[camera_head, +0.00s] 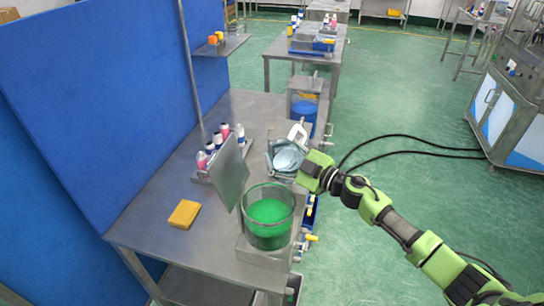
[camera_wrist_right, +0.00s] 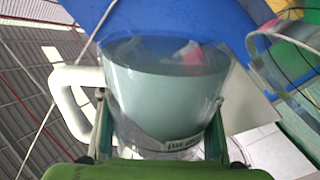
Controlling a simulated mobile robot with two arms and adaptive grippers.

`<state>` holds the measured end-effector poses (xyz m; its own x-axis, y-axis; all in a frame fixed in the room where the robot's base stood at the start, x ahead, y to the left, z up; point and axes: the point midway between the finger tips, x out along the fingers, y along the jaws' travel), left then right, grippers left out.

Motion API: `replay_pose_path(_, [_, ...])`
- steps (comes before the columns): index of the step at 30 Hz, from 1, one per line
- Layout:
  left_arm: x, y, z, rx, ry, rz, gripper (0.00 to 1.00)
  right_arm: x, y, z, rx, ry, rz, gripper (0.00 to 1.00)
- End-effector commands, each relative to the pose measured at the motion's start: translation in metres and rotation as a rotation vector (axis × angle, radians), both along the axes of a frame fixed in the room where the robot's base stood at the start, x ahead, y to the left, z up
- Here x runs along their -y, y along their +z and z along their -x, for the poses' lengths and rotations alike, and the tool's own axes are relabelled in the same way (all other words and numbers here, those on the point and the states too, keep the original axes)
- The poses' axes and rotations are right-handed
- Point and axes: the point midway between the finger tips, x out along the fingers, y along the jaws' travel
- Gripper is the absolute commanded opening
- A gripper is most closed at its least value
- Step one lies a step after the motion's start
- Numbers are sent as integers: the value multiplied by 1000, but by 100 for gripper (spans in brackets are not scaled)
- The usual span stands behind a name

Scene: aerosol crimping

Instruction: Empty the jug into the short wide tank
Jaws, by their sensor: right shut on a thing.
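A clear jug (camera_head: 287,157) with a white handle holds a pale blue-grey liquid. My right gripper (camera_head: 309,172) is shut on it and holds it just behind a wide glass tank. In the right wrist view the jug (camera_wrist_right: 165,90) fills the space between the fingers of my right gripper (camera_wrist_right: 160,135), its handle to the left. The wide glass tank (camera_head: 268,217), partly full of green liquid, stands on a metal stand near the bench's front right. Its rim (camera_wrist_right: 262,62) shows at the upper right of the wrist view. My left gripper is not in view.
A grey upright panel (camera_head: 229,172) stands left of the tank. Several small bottles (camera_head: 216,150) stand behind it. A yellow sponge-like block (camera_head: 184,214) lies on the metal bench (camera_head: 160,240). A tank with blue liquid (camera_head: 303,112) stands farther back.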

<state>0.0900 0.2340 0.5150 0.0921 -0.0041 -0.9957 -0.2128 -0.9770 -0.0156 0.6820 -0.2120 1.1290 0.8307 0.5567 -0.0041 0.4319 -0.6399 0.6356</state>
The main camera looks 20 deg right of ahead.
Motion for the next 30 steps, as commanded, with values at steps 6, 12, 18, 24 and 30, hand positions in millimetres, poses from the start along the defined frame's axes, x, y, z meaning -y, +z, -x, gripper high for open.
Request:
replay_pose_path(6, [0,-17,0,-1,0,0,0,1,-3,-1,49,0,68,12])
replay_pose_path(12, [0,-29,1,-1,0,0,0,1,-6,-1,85,0,125,12])
replay_pose_path(18, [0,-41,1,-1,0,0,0,0,-10,-1,119,0,174,12])
replay_pose_path(24, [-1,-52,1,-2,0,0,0,0,-15,0,164,0,243,12])
replay_pose_path(30, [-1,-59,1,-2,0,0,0,-7,-23,4,328,1,490,12])
